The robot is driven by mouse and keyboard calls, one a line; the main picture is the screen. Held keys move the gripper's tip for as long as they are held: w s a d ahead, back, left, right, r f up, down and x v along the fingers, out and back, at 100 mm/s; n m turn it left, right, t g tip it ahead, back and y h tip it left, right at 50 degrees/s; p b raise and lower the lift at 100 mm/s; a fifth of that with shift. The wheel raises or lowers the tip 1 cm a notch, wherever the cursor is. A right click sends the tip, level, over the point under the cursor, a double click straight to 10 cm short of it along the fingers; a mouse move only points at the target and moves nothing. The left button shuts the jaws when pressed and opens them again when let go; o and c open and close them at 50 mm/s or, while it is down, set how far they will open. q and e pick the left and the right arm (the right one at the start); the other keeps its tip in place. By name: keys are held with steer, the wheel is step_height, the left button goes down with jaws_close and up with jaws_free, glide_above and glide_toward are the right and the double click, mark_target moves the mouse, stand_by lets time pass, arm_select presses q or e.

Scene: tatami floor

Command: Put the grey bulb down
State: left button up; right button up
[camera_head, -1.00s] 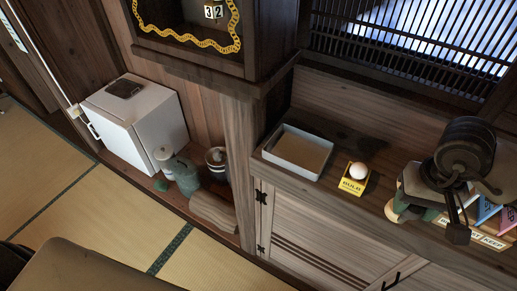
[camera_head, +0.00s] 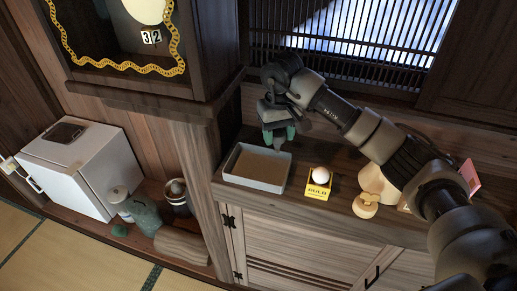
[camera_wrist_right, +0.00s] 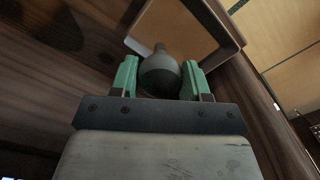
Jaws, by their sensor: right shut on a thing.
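My right gripper (camera_head: 280,138) is over the wooden ledge, near the back right corner of a shallow grey tray (camera_head: 228,174). In the right wrist view, the gripper (camera_wrist_right: 160,72) has its green fingers on either side of the grey bulb (camera_wrist_right: 160,78), shut on it. The bulb's narrow end points toward the tray (camera_wrist_right: 231,44), whose rim lies just past it. The tray looks empty. My left gripper is not in view.
A yellow box (camera_head: 318,190) with a white bulb (camera_head: 321,175) stands right of the tray. Tan rounded things (camera_head: 366,206) and a pink item (camera_head: 469,176) are further right. A wooden post (camera_head: 193,165) stands left; a slatted window (camera_head: 300,40) is behind.

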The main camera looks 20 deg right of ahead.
steer(key=a+f+p, duration=0.1)
steer(key=f, duration=0.1)
steer(key=w+a+f+p, duration=0.1)
steer(key=a+f, duration=0.1)
steer(key=w+a+f+p, duration=0.1)
steer(key=f, duration=0.1)
steer(key=shift+a, duration=0.2)
steer(key=shift+w+f, duration=0.1)
steer(key=shift+f, duration=0.35)
steer(key=shift+f+b, duration=0.35)
steer(key=shift+b, duration=0.05)
steer(key=o, duration=0.7)
steer(key=shift+o, duration=0.2)
steer(key=shift+r, duration=0.1)
